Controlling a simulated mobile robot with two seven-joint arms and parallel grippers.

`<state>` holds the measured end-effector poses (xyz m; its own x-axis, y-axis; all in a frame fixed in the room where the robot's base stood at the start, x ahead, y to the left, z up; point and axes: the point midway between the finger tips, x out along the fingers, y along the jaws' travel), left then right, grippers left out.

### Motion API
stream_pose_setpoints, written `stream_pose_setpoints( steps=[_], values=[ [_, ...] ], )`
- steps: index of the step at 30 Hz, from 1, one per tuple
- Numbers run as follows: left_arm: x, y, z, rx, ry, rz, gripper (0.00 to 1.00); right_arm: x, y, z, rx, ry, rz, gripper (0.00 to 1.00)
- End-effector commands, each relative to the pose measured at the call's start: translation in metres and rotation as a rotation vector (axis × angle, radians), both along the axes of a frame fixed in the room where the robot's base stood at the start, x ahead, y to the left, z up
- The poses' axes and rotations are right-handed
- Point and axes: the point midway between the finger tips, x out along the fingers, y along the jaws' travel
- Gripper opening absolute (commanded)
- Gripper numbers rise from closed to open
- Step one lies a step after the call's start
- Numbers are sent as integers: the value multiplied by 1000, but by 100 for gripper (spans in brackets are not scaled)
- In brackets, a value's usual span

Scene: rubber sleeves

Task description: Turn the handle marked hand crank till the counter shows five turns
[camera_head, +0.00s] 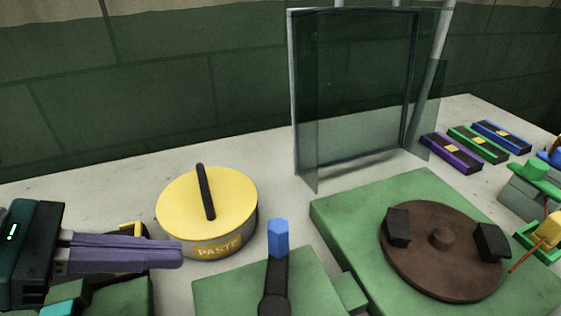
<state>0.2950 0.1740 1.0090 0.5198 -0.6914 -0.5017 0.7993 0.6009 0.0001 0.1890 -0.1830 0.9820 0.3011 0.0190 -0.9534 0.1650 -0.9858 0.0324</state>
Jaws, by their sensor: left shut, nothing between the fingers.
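A crank with a blue handle (278,240) and a black arm (274,285) stands on a green block (225,287) at the bottom middle. The blue handle is upright at the arm's far end. No marking and no counter can be read in this view. My left gripper (180,255) comes in from the left with its purple fingers shut and empty. Its tips are left of the blue handle, apart from it, in front of the paste pot. My right gripper is not in view.
A yellow-lidded paste pot (226,246) stands behind my left fingers. A brown disc (440,275) with two black blocks sits on a green base (345,207) at the right. A clear screen (350,95) stands behind. Coloured strips (478,145) lie at the far right.

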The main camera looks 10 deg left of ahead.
Motion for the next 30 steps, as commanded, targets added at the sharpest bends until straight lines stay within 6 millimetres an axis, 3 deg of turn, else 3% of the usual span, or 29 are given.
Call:
stream_pose_setpoints(
  steps=[8, 15, 30],
  values=[
    [30, -39, -24, -4, -3, 0, 0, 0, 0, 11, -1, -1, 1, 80],
    [49, -65, -25, -2, -1, -1, 0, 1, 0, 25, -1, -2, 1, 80],
    [53, -71, -27, 0, 0, -2, 0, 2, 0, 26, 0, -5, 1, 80]
  ],
)
